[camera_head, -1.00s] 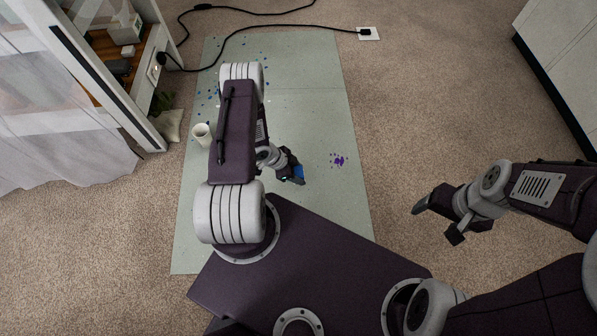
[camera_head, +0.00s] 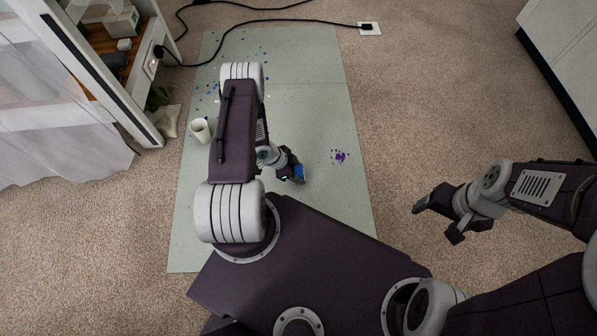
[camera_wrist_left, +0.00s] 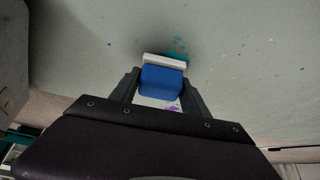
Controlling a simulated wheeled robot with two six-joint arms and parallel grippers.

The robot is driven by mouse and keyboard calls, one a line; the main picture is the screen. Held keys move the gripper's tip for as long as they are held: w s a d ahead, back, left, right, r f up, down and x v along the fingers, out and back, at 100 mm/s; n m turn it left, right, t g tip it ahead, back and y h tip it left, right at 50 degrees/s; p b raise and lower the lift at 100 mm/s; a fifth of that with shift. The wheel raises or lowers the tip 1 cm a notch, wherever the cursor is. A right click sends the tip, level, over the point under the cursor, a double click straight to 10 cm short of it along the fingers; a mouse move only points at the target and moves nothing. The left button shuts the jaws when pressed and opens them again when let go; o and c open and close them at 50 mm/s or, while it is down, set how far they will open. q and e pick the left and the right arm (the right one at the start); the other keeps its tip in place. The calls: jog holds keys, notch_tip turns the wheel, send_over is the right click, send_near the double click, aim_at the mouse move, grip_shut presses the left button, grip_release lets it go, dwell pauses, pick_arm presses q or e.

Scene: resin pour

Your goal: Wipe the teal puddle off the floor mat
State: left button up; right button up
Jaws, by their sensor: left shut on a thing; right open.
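The pale green floor mat (camera_head: 300,80) lies on the carpet and runs under my left arm. My left gripper (camera_head: 292,175) is low over the mat's middle. In the left wrist view my left gripper (camera_wrist_left: 160,88) is shut on a blue block with a white face, a sponge-like wiper (camera_wrist_left: 162,80). The teal puddle (camera_wrist_left: 178,52) shows just beyond the wiper's white edge, partly hidden by it. I cannot tell whether the wiper touches the mat. In the head view the puddle is hidden. My right gripper (camera_head: 434,219) is open and empty over the carpet, right of the mat.
A purple splat (camera_head: 340,157) lies on the mat right of my left gripper. A white cup (camera_head: 200,130) stands at the mat's left edge. Blue specks dot the far left. A black cable (camera_head: 250,38) crosses the far end; a shelf (camera_head: 110,70) stands left.

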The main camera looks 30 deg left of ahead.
pick_arm(q)
jog(key=shift+f+b, duration=0.75)
jog(key=shift+f, duration=0.3)
jog(key=shift+w+a+b, duration=0.35)
jog(key=shift+w+a, duration=0.05)
jog(key=shift+w, duration=0.25)
jog(key=shift+w+a+b, duration=0.3)
jog(key=shift+w+a, duration=0.1)
jog(key=shift+w, duration=0.2)
jog(key=shift+w+a+r, duration=0.1)
jog(key=shift+w+a, duration=0.15)
jog(key=shift+w, duration=0.2)
